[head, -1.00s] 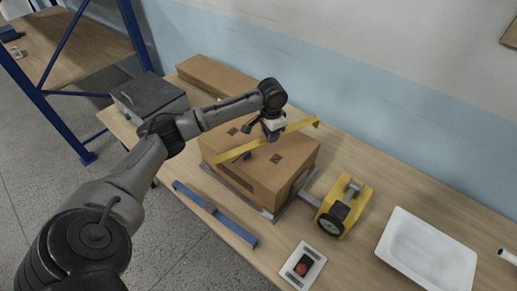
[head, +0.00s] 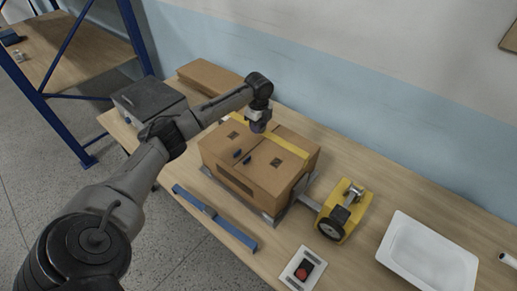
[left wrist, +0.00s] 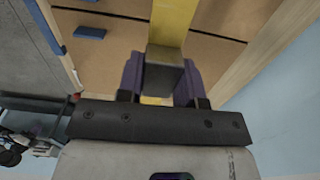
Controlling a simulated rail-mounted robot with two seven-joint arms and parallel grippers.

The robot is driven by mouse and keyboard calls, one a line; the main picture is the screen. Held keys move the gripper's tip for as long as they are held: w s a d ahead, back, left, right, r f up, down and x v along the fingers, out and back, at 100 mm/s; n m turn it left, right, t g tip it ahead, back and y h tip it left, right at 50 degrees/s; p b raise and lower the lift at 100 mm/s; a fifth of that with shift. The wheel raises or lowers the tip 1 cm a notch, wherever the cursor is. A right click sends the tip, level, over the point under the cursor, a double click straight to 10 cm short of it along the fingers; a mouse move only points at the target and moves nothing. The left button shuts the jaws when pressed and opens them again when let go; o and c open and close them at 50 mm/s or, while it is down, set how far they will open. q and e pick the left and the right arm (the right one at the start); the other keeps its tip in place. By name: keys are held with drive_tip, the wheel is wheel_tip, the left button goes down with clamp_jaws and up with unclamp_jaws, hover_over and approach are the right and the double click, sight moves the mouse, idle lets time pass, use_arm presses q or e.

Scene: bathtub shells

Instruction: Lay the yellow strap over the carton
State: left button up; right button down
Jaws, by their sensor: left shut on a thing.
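The brown carton (head: 245,178) stands on a grey platform on the table. The yellow strap (head: 291,147) stretches along the far part of the carton's top, from upper left to lower right. I cannot tell whether it touches the top. My left gripper (head: 258,127) is above the carton's far side, shut on the strap at a grey block. In the left wrist view the purple fingers (left wrist: 160,82) pinch this block, and the strap (left wrist: 172,25) runs away over the carton (left wrist: 120,13). My right gripper is not in view.
A flat brown box (head: 205,76) and grey case (head: 148,100) lie behind left.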

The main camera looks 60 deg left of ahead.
sight(258, 139)
use_arm(q)
drive_tip(key=shift+f, duration=3.85)
drive_tip(key=shift+f, duration=0.15)
drive_tip(key=o, duration=0.9)
drive_tip(key=shift+o, duration=0.2)
wheel_tip(258, 139, up, 10)
drive_tip(key=shift+r, duration=1.15)
